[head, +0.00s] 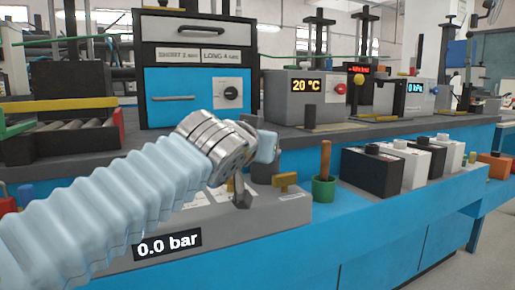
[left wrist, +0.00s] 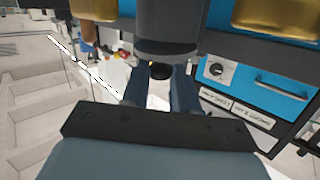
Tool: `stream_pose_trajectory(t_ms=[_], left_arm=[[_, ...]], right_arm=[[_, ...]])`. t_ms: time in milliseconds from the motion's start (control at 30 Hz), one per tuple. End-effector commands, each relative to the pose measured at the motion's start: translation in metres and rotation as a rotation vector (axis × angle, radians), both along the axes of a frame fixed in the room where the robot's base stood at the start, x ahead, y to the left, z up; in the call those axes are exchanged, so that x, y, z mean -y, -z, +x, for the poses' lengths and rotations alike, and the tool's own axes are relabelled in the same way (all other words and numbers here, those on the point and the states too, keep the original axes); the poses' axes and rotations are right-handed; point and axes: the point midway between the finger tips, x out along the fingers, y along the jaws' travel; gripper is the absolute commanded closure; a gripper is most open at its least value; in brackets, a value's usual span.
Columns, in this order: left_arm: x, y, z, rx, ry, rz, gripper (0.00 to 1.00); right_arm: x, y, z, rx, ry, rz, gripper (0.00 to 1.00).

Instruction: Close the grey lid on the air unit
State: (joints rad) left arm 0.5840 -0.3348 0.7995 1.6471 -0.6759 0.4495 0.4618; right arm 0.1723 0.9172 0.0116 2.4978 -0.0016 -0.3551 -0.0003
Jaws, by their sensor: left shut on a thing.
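The air unit (head: 225,222) is a grey sloped box with a "0.0 bar" display on its front, in the head view. A dark grey round piece (head: 262,171), which looks like the grey lid, stands on it and is partly hidden by my left gripper (head: 268,147). In the left wrist view this grey piece (left wrist: 166,32) is close up, at the tips of my left gripper (left wrist: 160,80). The fingers are shut on it, with a small black round part showing between them. How far the lid is closed cannot be told. My right gripper is not in view.
Brass-coloured handles (head: 285,181) sit beside the grey piece. A green pot (head: 323,190) with a brown-handled tool stands just right of the unit. Several black and white boxes (head: 372,172) line the shelf farther right. A blue drawer cabinet (head: 197,95) stands behind.

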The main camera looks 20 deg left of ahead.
Motion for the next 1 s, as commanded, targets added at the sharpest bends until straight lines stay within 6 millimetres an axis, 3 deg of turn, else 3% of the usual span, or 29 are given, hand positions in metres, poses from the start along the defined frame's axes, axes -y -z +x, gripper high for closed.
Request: stream_pose_trajectory(t_ms=[433, 467, 500, 833, 1000], left_arm=[[0.0, 0.001, 0.002, 0.004, -0.001, 0.006, 1.0], [0.0, 0.001, 0.002, 0.004, -0.001, 0.006, 0.67], [0.0, 0.001, 0.002, 0.004, -0.001, 0.006, 0.61], [0.001, 0.0, 0.0, 0.005, -0.001, 0.007, 0.61], [0.004, -0.005, -0.025, 0.008, 0.002, 0.007, 0.61]], right_arm=[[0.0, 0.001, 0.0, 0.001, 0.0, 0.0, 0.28], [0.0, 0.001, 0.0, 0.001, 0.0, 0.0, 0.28], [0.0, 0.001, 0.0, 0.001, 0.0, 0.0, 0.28], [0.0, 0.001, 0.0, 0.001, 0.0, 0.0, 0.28], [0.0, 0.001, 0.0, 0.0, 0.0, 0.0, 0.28]])
